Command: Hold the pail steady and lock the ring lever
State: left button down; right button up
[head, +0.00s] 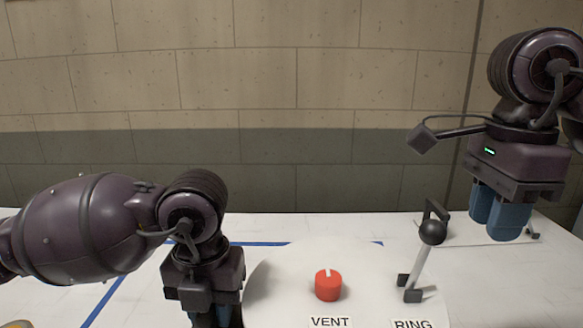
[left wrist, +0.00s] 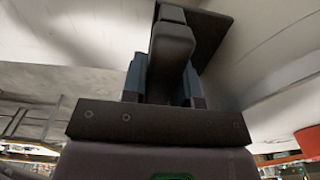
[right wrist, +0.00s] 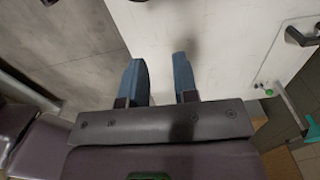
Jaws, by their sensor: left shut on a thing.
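The white pail (head: 275,265) stands at the front middle in the head view, its upper face labelled VENT and RING. The ring lever (head: 422,268) stands up and tilts slightly right, with a black ball on it above the RING label. My left gripper (head: 212,318) is at the pail's left side. In the left wrist view its blue fingers are shut on a dark handle (left wrist: 172,50) fixed to the pail's wall by a dark plate. My right gripper (head: 500,215) hangs right of the lever, apart from it. The right wrist view shows its fingers (right wrist: 160,85) apart and empty.
A red vent knob (head: 328,285) sits on the pail left of the lever. A flat plate with a dark handle (right wrist: 302,38) lies on the table at the right.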

aim_at(432, 245)
notch_tip(432, 245, up, 8)
jog(key=o, duration=0.4)
jog(key=shift+a+r, duration=0.25)
jog(key=shift+r, duration=0.05)
jog(key=shift+o, duration=1)
jog(key=a, duration=0.2)
jog(key=w+a+n+g, duration=0.1)
jog(key=a, duration=0.1)
jog(key=a+n, duration=0.1)
jog(key=a, duration=0.2)
jog(key=shift+w+f, duration=0.3)
jog(key=shift+g, duration=0.4)
jog(key=f, duration=0.4)
jog(key=s+f, duration=0.1)
jog(key=f, duration=0.7)
jog(key=shift+s+d, duration=0.15)
jog(key=shift+s, duration=0.15)
grip_shut()
